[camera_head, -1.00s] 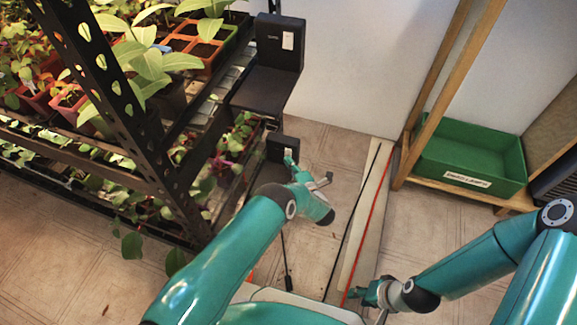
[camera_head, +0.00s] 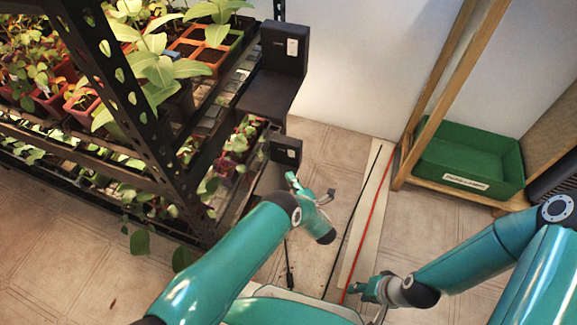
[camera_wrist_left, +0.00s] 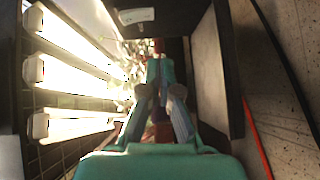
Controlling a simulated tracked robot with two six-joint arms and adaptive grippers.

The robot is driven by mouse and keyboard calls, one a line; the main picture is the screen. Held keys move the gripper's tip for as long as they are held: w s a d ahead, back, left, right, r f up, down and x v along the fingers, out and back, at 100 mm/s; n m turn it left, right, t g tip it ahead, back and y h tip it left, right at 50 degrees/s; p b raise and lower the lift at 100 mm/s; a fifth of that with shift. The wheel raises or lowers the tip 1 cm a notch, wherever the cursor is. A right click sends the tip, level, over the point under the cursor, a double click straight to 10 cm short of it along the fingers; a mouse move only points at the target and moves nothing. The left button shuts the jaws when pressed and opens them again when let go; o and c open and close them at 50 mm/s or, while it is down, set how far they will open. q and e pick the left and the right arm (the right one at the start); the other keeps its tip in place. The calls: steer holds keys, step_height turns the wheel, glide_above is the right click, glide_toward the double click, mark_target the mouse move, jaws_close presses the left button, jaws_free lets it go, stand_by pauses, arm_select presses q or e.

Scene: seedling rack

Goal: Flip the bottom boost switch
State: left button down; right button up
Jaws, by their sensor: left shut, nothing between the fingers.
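The lower black switch box (camera_head: 281,147) is mounted low at the end of the plant rack, with a small white switch (camera_head: 291,153) on its face. The switch's position is too small to tell. A higher black box (camera_head: 278,46) carries another white switch (camera_head: 292,47). My left gripper (camera_head: 291,177) is shut and empty, just below and in front of the lower box, apart from it in the head view.
The plant rack's black post (camera_head: 110,85) stands left of my left arm. A black shelf bracket (camera_head: 270,92) juts out above the lower box. A green bin (camera_head: 465,150) sits in a wooden frame at right. Bright lamps (camera_wrist_left: 75,75) fill the wrist view's left.

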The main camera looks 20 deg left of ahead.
arm_select(q)
steer(key=p+v, duration=0.1)
steer(key=v, duration=0.6)
steer(key=shift+s+d+f+p, duration=0.25)
steer(key=shift+f+p, duration=0.15)
steer(key=shift+f, duration=0.3)
